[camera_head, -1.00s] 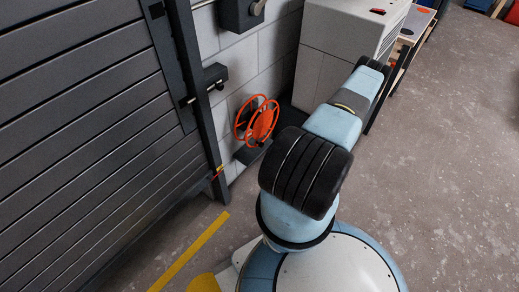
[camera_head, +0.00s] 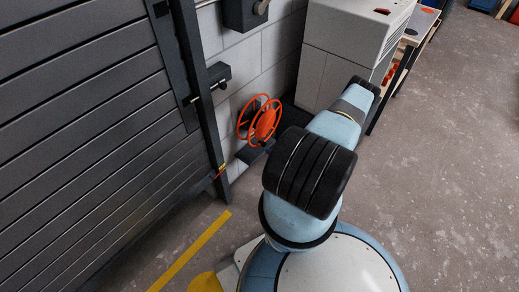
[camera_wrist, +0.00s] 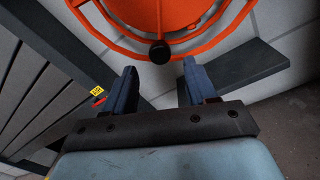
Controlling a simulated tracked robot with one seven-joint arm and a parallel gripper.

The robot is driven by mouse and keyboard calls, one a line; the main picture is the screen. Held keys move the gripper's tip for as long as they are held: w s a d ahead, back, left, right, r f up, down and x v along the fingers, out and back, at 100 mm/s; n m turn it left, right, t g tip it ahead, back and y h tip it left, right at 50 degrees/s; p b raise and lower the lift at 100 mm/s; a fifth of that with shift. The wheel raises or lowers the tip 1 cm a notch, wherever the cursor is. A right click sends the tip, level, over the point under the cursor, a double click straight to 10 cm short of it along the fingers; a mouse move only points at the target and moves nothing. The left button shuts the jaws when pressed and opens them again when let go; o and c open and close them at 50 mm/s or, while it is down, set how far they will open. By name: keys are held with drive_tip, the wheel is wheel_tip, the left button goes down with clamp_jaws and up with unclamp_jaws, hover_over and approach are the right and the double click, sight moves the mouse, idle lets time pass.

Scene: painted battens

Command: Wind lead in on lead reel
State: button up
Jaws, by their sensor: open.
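The orange lead reel (camera_head: 261,121) is mounted low on the pale block wall, right of the slatted gate post. In the wrist view the reel (camera_wrist: 162,22) fills the top, with an orange rim and spokes. A round black knob (camera_wrist: 160,52) sits at its lower rim. My gripper (camera_wrist: 158,72) is open, its two dark blue fingers apart, with the knob between and just beyond the fingertips as seen in the picture. I cannot tell contact or depth. In the head view my arm hides the gripper. A red end with a yellow tag (camera_wrist: 97,92) shows left of the fingers.
A dark shelf (camera_wrist: 238,66) juts from the wall beside the reel. The dark slatted gate (camera_head: 90,130) stands at the left. A pale cabinet (camera_head: 345,45) stands behind my arm. The concrete floor (camera_head: 450,160) at the right is clear.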

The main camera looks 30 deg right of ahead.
sight(265, 145)
drive_tip(key=shift+x, duration=2.8)
drive_tip(key=shift+s, duration=0.1)
clamp_jaws()
